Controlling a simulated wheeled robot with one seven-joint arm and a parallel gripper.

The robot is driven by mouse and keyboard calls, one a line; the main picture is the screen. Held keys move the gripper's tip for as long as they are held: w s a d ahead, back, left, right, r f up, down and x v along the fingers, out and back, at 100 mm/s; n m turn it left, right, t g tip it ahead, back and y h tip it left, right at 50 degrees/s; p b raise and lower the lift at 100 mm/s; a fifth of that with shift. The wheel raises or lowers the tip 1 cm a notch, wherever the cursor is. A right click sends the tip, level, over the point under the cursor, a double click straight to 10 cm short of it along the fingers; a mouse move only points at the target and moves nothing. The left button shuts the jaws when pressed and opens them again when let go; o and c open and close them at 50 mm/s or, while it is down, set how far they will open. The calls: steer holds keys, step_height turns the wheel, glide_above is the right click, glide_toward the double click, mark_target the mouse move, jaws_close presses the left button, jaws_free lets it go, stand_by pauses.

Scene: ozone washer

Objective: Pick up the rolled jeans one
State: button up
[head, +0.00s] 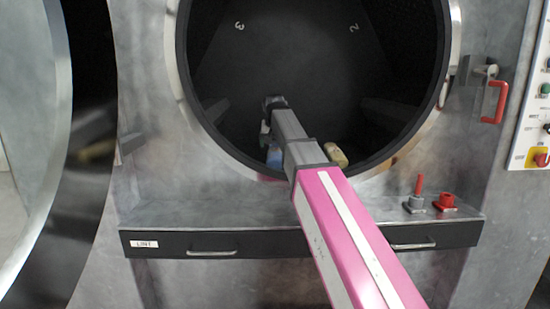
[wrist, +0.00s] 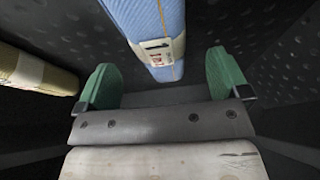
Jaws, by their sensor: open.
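The rolled jeans (wrist: 168,72) show in the wrist view as a light blue roll with a pale label band, at the top centre on the drum floor. My gripper (wrist: 165,75) is open, its two green fingertips on either side of the near end of the roll, with gaps between. In the head view my arm reaches into the drum, and a blue bit of the jeans (head: 274,157) shows beside it. The gripper there is mostly hidden by my arm.
A tan roll (wrist: 35,72) lies to the left in the wrist view; a yellowish roll (head: 336,154) shows right of my arm in the head view. The round steel drum rim (head: 176,60) surrounds my arm. A ledge (head: 220,213) runs below, and the open door (head: 50,120) stands left.

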mark_target(275, 150)
steer(key=shift+x, duration=2.9)
steer(key=shift+s, duration=0.1)
steer(key=c, duration=1.2)
step_height(275, 150, up, 10)
